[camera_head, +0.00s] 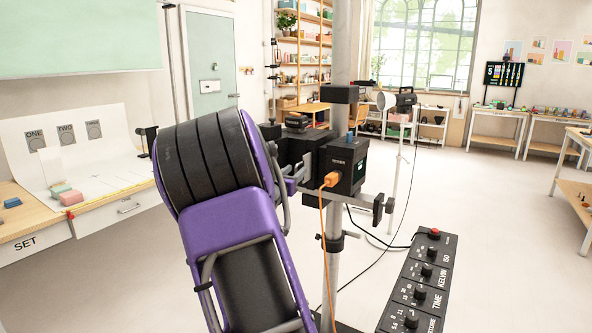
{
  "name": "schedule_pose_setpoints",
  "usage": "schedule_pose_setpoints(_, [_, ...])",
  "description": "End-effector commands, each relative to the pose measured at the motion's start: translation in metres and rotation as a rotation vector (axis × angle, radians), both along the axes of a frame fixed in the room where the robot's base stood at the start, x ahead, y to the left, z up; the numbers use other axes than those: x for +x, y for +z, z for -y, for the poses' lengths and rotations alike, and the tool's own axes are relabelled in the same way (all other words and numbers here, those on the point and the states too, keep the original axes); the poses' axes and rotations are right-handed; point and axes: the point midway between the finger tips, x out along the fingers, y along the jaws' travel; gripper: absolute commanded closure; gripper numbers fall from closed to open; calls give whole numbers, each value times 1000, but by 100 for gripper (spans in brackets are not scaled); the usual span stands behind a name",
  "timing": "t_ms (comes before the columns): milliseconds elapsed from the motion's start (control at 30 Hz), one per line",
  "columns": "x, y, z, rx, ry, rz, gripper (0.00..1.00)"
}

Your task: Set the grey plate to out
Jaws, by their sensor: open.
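My purple and black arm (232,215) fills the middle of the view. My gripper's fingertips cannot be made out; they are hidden behind the arm or out of view. Behind the arm stands a black camera-like rig on a grey post (334,276). Its black box (346,165) holds an orange plug (331,179) with an orange cable hanging down. A small grey-purple part shows between my arm and the rig; I cannot tell what it is. I cannot identify the grey plate for certain, and no "out" mark is readable.
A black panel (420,285) with several knobs and a red button stands at the lower right. At the left, a table marked SET (26,244) holds a white backdrop (122,133) and coloured blocks (71,198). Floor (500,220) is clear at the right.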

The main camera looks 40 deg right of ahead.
Motion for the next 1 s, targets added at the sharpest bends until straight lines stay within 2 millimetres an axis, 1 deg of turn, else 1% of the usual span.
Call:
schedule_pose_setpoints(33, [3, 0, 6, -1, -1, 0, 58])
schedule_pose_setpoints(200, [9, 0, 14, -1, 0, 1, 58])
schedule_pose_setpoints(467, [10, 0, 15, 0, 0, 0, 58])
schedule_pose_setpoints(500, [10, 0, 15, 0, 0, 0, 61])
schedule_pose_setpoints(567, [10, 0, 15, 0, 0, 0, 72])
schedule_pose_setpoints(700, [10, 0, 14, 0, 1, 0, 97])
schedule_pose_setpoints(733, [10, 0, 14, 0, 1, 0, 100])
schedule_pose_setpoints(1000, [11, 0, 13, -1, 4, 1, 100])
